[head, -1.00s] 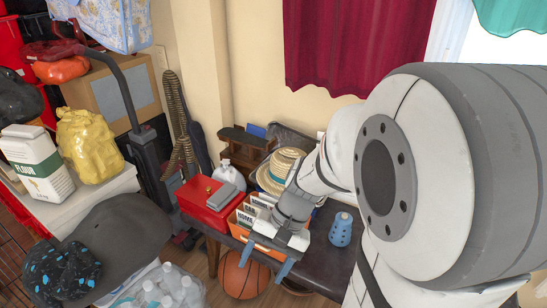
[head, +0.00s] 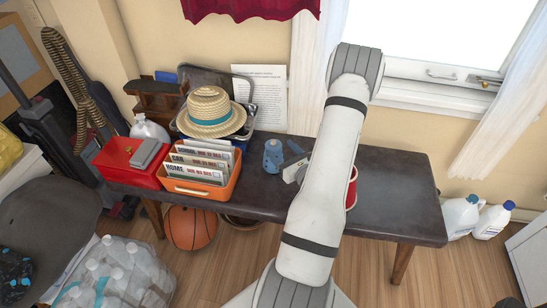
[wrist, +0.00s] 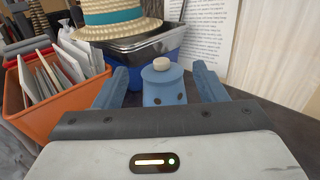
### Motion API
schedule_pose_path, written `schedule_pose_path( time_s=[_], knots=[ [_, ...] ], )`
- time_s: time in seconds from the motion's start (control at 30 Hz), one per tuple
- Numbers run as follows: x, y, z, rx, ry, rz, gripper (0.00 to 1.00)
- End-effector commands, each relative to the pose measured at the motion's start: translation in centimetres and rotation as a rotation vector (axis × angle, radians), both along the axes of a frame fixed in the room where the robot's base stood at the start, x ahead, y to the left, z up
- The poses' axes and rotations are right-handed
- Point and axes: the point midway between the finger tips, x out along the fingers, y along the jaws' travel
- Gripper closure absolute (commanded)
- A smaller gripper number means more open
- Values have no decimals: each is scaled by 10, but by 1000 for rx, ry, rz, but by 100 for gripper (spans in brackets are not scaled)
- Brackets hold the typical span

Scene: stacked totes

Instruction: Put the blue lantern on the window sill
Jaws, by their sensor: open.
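The blue lantern (head: 273,156), a small rounded body with dark holes and a pale top knob, stands upright on the dark table, right of the orange file box. The lantern also shows in the wrist view (wrist: 164,88). My gripper (wrist: 160,82) is open, with a blue finger on each side of the lantern in that view; I see no clear contact. The lantern's lower part is hidden behind the gripper body. In the head view my gripper (head: 288,157) is low, just right of the lantern. The window sill (head: 425,96) is at the upper right, with its visible part bare.
The orange file box (head: 205,188), straw hat (head: 210,108) and red box (head: 130,160) crowd the table's left side. A red container (head: 352,187) stands partly behind my arm. The right end of the table (head: 400,200) is clear. A white curtain (head: 500,120) hangs beside the window.

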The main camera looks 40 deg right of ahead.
Motion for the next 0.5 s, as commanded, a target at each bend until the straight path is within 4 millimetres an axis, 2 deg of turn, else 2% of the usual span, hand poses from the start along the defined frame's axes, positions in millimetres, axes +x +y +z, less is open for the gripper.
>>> schedule_pose_path(
  time_s=[0.27,0.5],
  knots=[
    [31,-3,-4,0,0,-2,35],
    [66,-6,-7,-2,-2,-1,35]
  ],
)
